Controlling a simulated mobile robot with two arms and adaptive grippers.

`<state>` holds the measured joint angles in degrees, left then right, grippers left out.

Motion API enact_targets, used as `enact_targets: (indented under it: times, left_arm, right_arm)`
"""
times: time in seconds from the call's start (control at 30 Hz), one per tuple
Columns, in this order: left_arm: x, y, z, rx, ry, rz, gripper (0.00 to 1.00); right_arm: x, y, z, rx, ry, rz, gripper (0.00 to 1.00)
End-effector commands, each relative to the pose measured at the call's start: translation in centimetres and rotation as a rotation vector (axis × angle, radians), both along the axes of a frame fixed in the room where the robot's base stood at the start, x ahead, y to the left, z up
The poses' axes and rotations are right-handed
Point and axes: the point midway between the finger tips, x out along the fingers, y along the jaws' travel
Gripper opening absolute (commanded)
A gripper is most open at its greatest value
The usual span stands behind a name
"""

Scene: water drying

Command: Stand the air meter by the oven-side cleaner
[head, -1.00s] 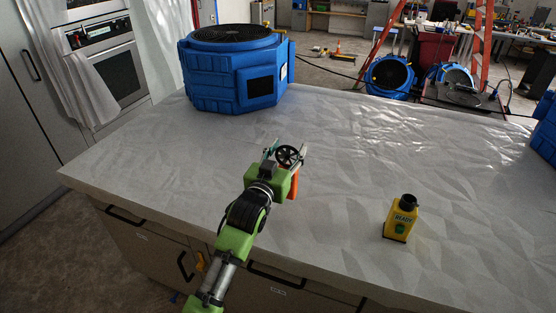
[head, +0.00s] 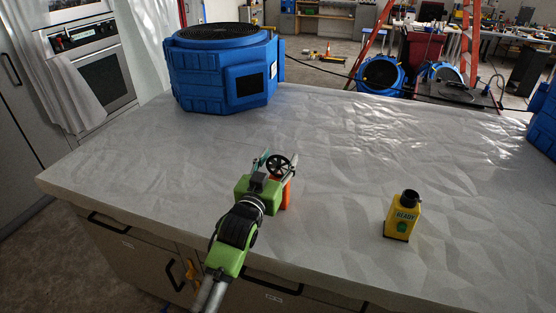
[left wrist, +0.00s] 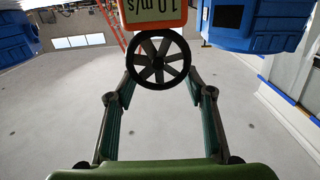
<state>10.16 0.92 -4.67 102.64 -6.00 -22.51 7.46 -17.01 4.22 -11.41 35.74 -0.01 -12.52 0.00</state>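The air meter is an orange handheld device with a black fan wheel (head: 278,166). In the left wrist view the wheel (left wrist: 160,60) sits between my fingertips, and an orange housing (left wrist: 152,14) with a display showing 10 m/s lies beyond it. My left gripper (head: 276,163) appears closed on the wheel's sides, over the counter. I cannot tell whether the meter touches the counter. My right gripper is not in view.
The white-covered counter (head: 330,150) is mostly clear. A large blue air mover (head: 222,85) stands at its back left, and another blue unit (head: 545,125) shows at the right edge. The oven (head: 98,75) is beyond the counter on the left.

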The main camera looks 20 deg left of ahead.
Motion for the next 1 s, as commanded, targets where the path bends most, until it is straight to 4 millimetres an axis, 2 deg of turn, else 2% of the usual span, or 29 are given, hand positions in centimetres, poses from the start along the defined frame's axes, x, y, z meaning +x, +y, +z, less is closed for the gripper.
enact_targets:
  times: [0.47, 0.67, 1.0]
  left_arm:
    - [0.0, 0.0, 0.6, 0.001, 0.000, 0.001, 0.64]
    - [-2.7, 0.1, 0.1, 0.001, 0.001, 0.001, 0.64]
    - [-9.3, 0.4, 0.1, 0.001, 0.001, 0.001, 0.64]
  right_arm:
    - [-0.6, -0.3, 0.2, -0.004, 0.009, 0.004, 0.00]
    - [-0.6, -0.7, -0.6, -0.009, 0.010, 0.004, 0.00]
    - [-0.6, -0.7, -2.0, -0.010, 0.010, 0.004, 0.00]
